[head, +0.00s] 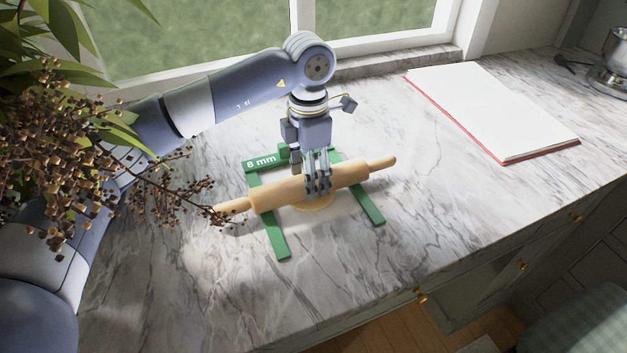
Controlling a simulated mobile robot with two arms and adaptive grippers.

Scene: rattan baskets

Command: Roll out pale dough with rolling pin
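The wooden rolling pin (277,194) lies at a slant over the green 8 mm guide frame (276,238), across its two side rails. The pale dough (316,204) is a small flat piece under the middle of the pin, with only its front edge showing. My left gripper (318,186) reaches down from above and its fingers are closed around the middle of the pin. The far side of the grip is hidden. My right gripper is not in view.
A white open book or pad with a red edge (490,110) lies at the right on the marble counter (400,275). A metal pot (612,70) stands at the far right. A plant with dry berries (60,150) overhangs the left. The counter right of the frame is clear.

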